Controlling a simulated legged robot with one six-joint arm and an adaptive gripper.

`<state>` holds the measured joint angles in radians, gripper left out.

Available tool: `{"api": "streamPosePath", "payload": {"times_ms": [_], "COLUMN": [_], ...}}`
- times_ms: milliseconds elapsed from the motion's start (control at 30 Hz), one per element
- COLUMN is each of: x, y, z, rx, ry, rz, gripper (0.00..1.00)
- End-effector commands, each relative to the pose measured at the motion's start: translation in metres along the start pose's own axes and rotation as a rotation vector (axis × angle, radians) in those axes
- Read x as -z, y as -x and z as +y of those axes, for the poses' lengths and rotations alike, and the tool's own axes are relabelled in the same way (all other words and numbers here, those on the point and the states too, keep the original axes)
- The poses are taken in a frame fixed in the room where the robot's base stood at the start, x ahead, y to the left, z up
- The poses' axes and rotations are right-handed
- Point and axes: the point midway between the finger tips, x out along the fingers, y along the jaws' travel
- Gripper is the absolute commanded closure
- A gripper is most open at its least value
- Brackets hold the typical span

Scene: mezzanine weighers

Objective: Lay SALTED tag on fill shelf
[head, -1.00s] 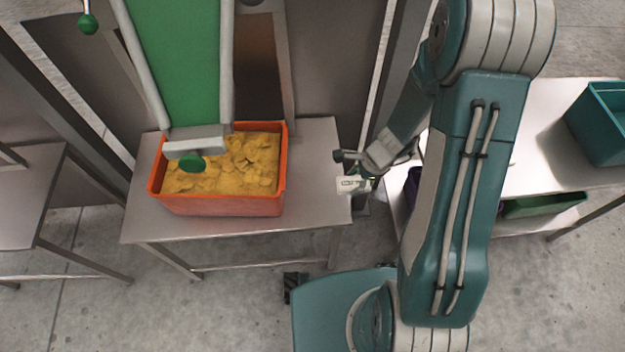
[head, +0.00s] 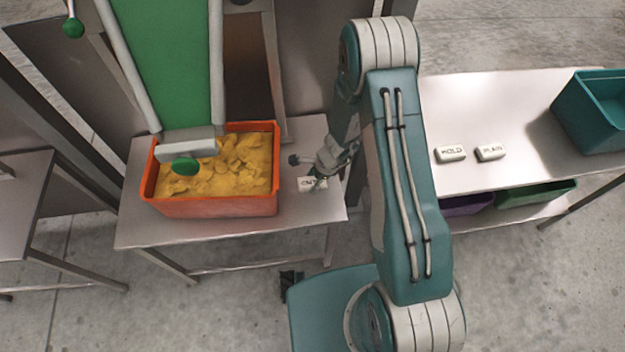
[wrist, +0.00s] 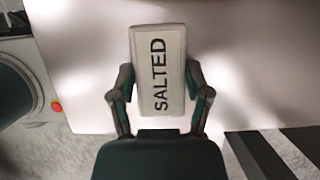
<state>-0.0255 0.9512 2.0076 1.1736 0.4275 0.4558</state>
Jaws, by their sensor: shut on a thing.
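The white SALTED tag (wrist: 158,72) is between the fingers of my gripper (wrist: 160,88) in the wrist view, its black lettering facing the camera. In the head view my gripper (head: 318,176) is shut on the tag (head: 308,184), over the right part of the fill shelf (head: 225,232), to the right of the orange bin. The fingers partly hide the tag there. I cannot tell whether the tag touches the shelf surface.
The orange bin (head: 210,207) of yellow chips stands on the shelf under a green chute (head: 165,60). HOLD (head: 450,153) and PLAIN (head: 490,153) tags lie on the right table (head: 470,110), near a teal bin (head: 590,125).

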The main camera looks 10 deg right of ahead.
Motion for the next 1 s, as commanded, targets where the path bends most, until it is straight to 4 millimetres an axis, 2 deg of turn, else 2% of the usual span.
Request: {"api": "streamPosePath", "payload": {"times_ms": [267,300,367,833,1000], "x": [0.001,0.001,0.001,0.0,0.0], "y": [-0.001,-0.001,-0.001,0.001,0.021], "z": [0.0,0.0,0.0,0.0,-0.001], "rx": [0.001,0.001,0.001,0.001,0.004], "ry": [0.0,0.0,0.0,0.001,0.002], "rz": [0.0,0.0,0.0,0.0,-0.001], "gripper": [0.77,0.28,0.03,0.03,0.03]}}
